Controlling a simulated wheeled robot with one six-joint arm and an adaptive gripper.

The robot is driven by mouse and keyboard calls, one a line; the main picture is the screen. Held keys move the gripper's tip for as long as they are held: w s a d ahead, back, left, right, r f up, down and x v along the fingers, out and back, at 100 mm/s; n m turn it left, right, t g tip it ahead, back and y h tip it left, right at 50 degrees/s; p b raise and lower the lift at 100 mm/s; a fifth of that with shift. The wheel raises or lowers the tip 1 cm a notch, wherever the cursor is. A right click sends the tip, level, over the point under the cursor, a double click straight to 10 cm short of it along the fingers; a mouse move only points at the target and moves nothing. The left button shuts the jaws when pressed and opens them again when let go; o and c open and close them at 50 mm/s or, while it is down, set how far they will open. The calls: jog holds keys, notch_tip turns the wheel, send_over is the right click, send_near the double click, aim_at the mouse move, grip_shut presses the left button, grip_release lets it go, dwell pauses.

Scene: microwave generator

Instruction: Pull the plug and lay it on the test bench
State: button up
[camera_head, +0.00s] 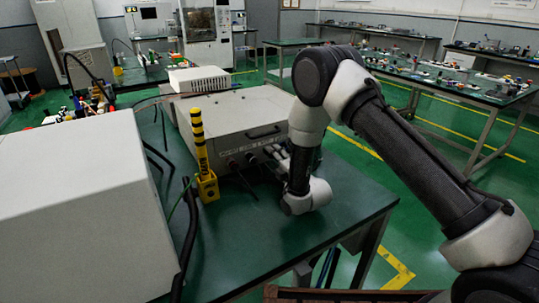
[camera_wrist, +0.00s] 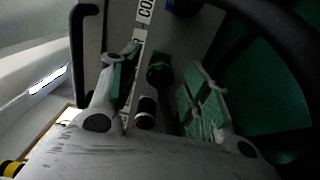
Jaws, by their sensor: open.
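The microwave generator (camera_head: 235,125) is a grey box on the green test bench (camera_head: 345,195), with a black handle and dark connectors on its front panel. My gripper (camera_head: 278,157) is at the right part of that panel, under my bent arm. In the wrist view my gripper (camera_wrist: 165,68) is open, one finger on each side of a dark round plug-like piece with a green ring (camera_wrist: 158,72). It seems empty; I cannot tell whether either finger touches the piece. A black cylinder with a pale band (camera_wrist: 146,108) lies nearer the palm. The head view hides most of this behind my gripper.
A yellow-and-black striped post (camera_head: 200,145) on a yellow base stands left of my gripper. A large pale cabinet (camera_head: 80,210) and a thick black cable (camera_head: 187,240) are at the left. The bench front is clear. The panel's black handle (camera_wrist: 78,60) shows in the wrist view.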

jog(key=shift+w+a, duration=0.4)
jog(key=shift+w, duration=0.15)
dwell(0.7)
grip_shut()
jog(key=shift+v, duration=3)
